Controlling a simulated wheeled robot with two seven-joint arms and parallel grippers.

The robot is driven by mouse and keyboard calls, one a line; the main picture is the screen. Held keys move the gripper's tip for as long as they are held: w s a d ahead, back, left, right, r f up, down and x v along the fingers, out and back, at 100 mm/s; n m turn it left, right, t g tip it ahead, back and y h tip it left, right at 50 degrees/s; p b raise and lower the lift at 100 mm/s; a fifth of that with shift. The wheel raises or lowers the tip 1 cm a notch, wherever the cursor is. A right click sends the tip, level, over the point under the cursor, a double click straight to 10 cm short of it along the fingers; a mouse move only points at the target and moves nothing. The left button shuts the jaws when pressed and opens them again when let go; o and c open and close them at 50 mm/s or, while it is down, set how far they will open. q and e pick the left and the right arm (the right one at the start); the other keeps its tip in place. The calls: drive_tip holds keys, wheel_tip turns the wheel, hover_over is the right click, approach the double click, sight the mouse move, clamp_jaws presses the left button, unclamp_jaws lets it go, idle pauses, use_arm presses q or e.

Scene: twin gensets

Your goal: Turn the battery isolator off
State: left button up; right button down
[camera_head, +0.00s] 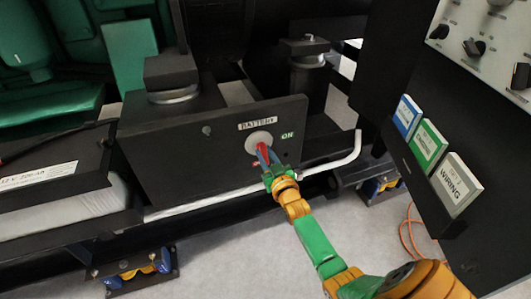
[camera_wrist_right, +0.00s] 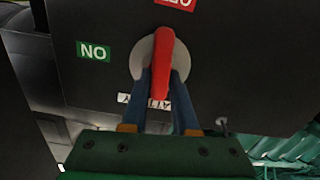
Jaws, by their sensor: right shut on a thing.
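The battery isolator is a red handle (camera_head: 263,149) on a round pale disc (camera_head: 257,139), set in a dark panel (camera_head: 180,150) under a BATTERY label (camera_head: 258,123). A green ON label (camera_head: 288,135) is right of the disc. My right gripper (camera_head: 265,158) is at the handle, its blue fingers shut on it. In the right wrist view, which is upside down, the fingers (camera_wrist_right: 160,92) flank the red handle (camera_wrist_right: 164,60). The handle stands nearly upright there, one end towards a red label (camera_wrist_right: 176,3) cut off by the frame's top edge. My left gripper is out of view.
A dark cabinet with knobs (camera_head: 474,47) and blue, green and white booklets (camera_head: 430,146) stands at the right. A battery (camera_head: 50,175) is at the left. Pale floor (camera_head: 240,235) is open in front.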

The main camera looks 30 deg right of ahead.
drive_tip(key=shift+m, duration=0.9)
drive_tip(key=c, duration=0.7)
unclamp_jaws()
drive_tip(key=shift+s+a+p, duration=0.1)
drive_tip(key=shift+s+p, duration=0.15)
drive_tip(key=shift+p, duration=0.1)
drive_tip(key=p+v, duration=0.1)
drive_tip(key=v, duration=0.5)
drive_tip(key=shift+s+a+p, duration=0.1)
drive_tip(key=shift+s+p, duration=0.15)
drive_tip(key=shift+p, duration=0.15)
